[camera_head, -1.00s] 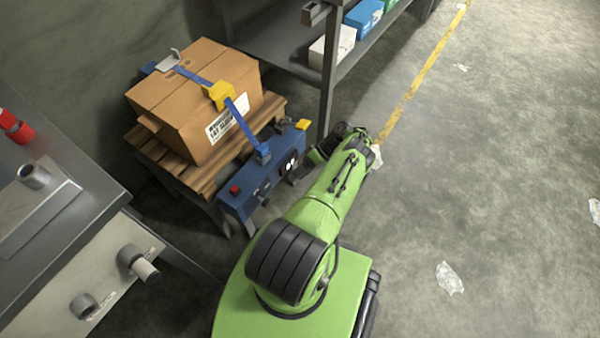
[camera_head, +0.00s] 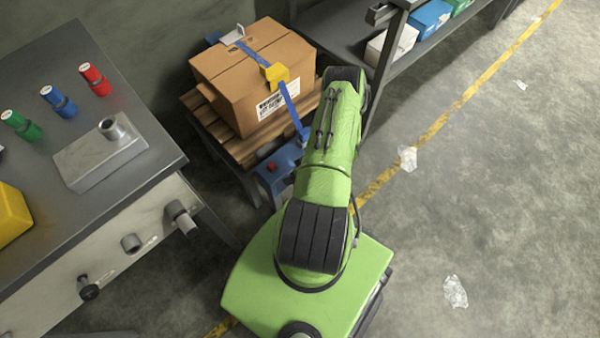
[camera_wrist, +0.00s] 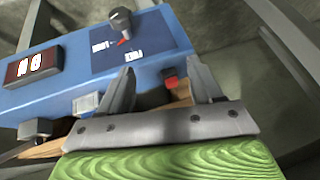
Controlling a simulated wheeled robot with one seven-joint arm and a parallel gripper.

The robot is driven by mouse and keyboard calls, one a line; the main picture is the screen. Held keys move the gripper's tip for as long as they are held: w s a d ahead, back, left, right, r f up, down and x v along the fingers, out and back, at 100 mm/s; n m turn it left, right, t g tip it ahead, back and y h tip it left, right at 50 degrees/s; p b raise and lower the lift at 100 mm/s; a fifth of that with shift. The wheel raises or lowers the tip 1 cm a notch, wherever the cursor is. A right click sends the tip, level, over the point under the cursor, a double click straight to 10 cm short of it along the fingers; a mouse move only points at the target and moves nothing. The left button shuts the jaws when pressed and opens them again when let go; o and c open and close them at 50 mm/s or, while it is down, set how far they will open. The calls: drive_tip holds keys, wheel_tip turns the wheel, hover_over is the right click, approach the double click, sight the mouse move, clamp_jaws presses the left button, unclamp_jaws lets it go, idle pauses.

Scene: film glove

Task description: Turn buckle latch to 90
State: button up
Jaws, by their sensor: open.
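A yellow buckle (camera_head: 273,76) sits on the blue strap (camera_head: 252,52) over the cardboard box (camera_head: 240,92). The strap runs down to a blue control box (camera_head: 272,172), mostly hidden behind my arm in the head view. In the wrist view the blue control box (camera_wrist: 60,75) carries a dark knob with a red pointer (camera_wrist: 121,24) on a dark plate with white labels, a red button (camera_wrist: 170,78) and a lit display (camera_wrist: 33,65). My gripper (camera_wrist: 160,84) is open and empty, with the red button seen between its fingers. My gripper is hidden in the head view.
The box stands on a wooden pallet (camera_head: 222,142). A grey workbench (camera_head: 60,215) with coloured cylinders and a grey block (camera_head: 100,150) is at the left. A shelf (camera_head: 335,28) with small boxes is behind. The floor at the right is mostly clear.

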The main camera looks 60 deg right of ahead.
drive_tip(key=s+r+g+h, duration=0.2)
drive_tip(key=s+r+h, duration=0.1)
drive_tip(key=s, duration=0.2)
drive_tip(key=b+x, duration=0.7)
drive_tip(key=x, duration=0.9)
drive_tip(key=shift+d, duration=0.15)
drive_tip(key=shift+r, duration=0.1)
